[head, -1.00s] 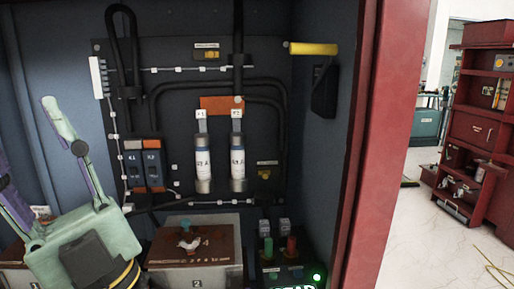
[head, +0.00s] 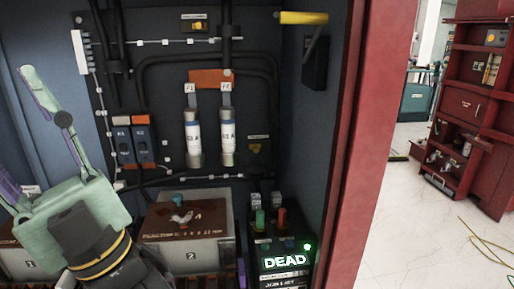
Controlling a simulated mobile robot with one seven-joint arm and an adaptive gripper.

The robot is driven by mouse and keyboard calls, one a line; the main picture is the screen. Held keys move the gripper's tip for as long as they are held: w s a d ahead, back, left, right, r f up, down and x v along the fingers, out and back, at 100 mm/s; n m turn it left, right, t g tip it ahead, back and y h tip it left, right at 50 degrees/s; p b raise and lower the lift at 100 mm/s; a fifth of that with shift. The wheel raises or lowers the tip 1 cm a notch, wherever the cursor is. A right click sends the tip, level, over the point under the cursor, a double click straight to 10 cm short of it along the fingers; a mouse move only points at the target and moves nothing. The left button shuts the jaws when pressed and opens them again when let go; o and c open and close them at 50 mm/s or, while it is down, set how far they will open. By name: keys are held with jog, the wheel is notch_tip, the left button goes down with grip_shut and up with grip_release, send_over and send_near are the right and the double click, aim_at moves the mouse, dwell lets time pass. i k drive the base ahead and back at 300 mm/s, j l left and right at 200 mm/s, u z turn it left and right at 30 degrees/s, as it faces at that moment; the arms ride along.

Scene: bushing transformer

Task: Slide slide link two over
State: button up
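A grey box with a brown top and the number 2 (head: 190,238) stands low in the cabinet. A pale, wing-shaped piece (head: 183,217) lies on its top, with a blue knob (head: 179,199) behind it. This looks like link two, but no label confirms it. A similar box numbered 1 (head: 30,264) is mostly hidden behind my arm. My gripper (head: 42,92) is at the left, pointing up and left, apart from box 2.
Two fuses (head: 210,137) and two switches (head: 134,146) are on the back panel. A yellow handle (head: 303,18) juts from the right wall. A lit "DEAD" unit (head: 285,262) stands right of box 2. The red cabinet frame (head: 373,140) bounds the right side.

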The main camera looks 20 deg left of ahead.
aim_at(256, 148)
jog(key=j+u, duration=0.3)
jog(key=u, duration=0.2)
jog(key=j+u, duration=0.25)
jog(key=u, duration=0.25)
